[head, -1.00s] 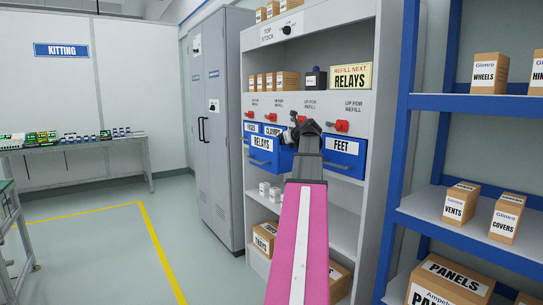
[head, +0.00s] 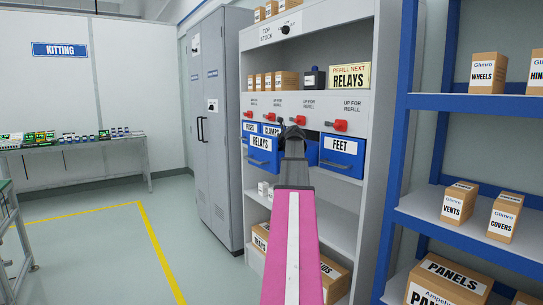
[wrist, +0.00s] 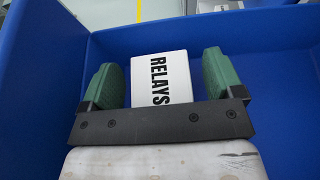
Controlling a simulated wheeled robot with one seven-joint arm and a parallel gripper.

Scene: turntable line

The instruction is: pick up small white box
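A small white box lettered RELAYS (wrist: 162,78) lies inside a blue bin (wrist: 255,70) in the wrist view. My gripper (wrist: 166,80) is down in the bin, with its green fingers on either side of the box. The fingers look spread, with narrow gaps to the box, so I see no grip on it. In the head view my gripper (head: 293,132) is at the blue RELAYS bin (head: 263,157), which sticks out from the cabinet. The arm hides part of the bin, and the box inside cannot be seen there.
The blue FEET bin (head: 342,155) is close on the right, with red levers (head: 336,126) above the bins. A REFILL NEXT RELAYS sign (head: 350,76) stands on the upper shelf. Small white boxes (head: 264,188) sit on the shelf below. A blue-framed rack (head: 397,150) stands right.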

